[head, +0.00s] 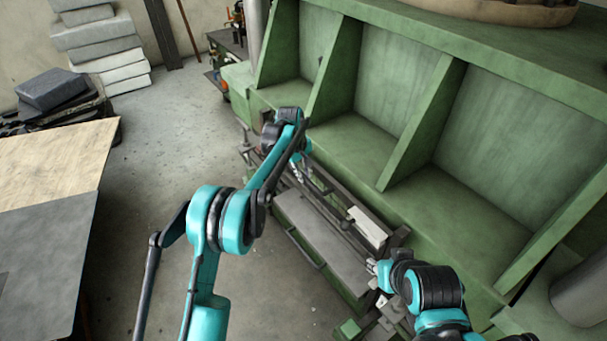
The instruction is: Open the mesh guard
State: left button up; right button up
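A flat grey panel in a dark frame (322,238), with a bar-like handle (304,250) along its near left side, lies along the front of the green machine. It appears to be the mesh guard, but no mesh pattern can be made out. It looks lowered over the machine's front. My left gripper (297,173) points down at the far end of the panel, by the dark rails; its fingers are small and partly hidden by my arm. My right gripper (375,272) is by the panel's near right end. Contact and finger opening cannot be made out for either.
The green machine body (400,95) with upright ribs fills the right side. A white plate (368,228) sits on the dark rails. A table (50,170) stands at the left, with stacked grey slabs (100,45) behind it. The concrete floor between is clear.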

pick_arm(q)
jog(key=o, duration=0.3)
notch_tip(320, 180, up, 12)
jog(key=s+a, duration=0.1)
jog(key=shift+s+a+f, duration=0.15)
jog(key=shift+a, duration=0.25)
jog(key=shift+a, duration=0.1)
